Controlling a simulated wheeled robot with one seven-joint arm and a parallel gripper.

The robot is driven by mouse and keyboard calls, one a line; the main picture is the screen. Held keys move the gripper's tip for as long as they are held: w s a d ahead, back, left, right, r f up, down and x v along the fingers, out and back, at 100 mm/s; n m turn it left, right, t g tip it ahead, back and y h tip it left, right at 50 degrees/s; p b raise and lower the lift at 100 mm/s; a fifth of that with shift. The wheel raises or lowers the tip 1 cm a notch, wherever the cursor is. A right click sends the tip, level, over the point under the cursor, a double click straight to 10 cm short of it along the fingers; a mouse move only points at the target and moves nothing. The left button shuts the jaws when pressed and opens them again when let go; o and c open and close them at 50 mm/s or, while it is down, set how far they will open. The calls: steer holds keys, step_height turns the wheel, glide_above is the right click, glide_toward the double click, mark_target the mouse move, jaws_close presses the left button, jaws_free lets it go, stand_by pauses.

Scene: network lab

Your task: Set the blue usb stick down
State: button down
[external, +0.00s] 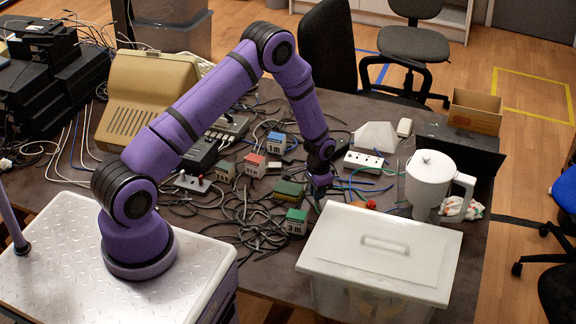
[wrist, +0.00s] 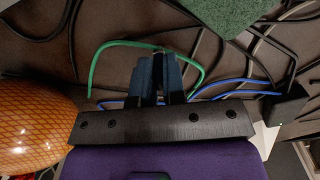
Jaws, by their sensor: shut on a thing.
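My gripper (external: 319,203) is low over the dark table, right of the tangled black cables and left of the white lidded box. In the wrist view its two dark fingers (wrist: 159,78) are close together, shut on the blue usb stick. The stick is mostly hidden between the fingers, and its outline is hard to make out. It is too small to pick out in the external view. I cannot tell whether it touches the table.
A green cable (wrist: 98,60) and a blue cable (wrist: 243,94) lie around the fingertips. An orange rounded thing (wrist: 38,128) is at the left of the wrist view. The white lidded box (external: 381,252), white jug (external: 427,184) and power strip (external: 364,161) stand near my gripper. Cables leave little clear table.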

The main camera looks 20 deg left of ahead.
steer(key=shift+f, duration=0.1)
steer(key=c, duration=1.2)
jaws_free()
step_height(320, 180, up, 12)
steer(key=s+a+r+n+t, duration=0.15)
steer(key=a+r, duration=0.35)
steer(key=r, duration=0.5)
steer(key=s+a+r+n, duration=0.1)
steer(key=s+a+r, duration=0.3)
steer(key=r, duration=0.5)
steer(key=s+a+r+n+t, duration=0.1)
steer(key=s+a+r+n, duration=0.1)
steer(key=a+r, duration=0.6)
steer(key=s+a+r+n+t, duration=0.1)
steer(key=s+a+r, duration=0.2)
steer(key=s+r, duration=0.25)
steer(key=s+a+r+n, duration=0.1)
steer(key=s+a+r, duration=0.2)
steer(key=s+r, duration=0.25)
steer(key=s+a+r+n+t, duration=0.1)
steer(key=s+a, duration=0.1)
steer(key=s, duration=0.5)
steer(key=s+a+r+n, duration=0.1)
steer(key=s+a, duration=0.1)
steer(key=s, duration=0.6)
steer(key=shift+s+a+t, duration=0.3)
steer(key=shift+a+t, duration=0.05)
steer(key=shift+a, duration=0.05)
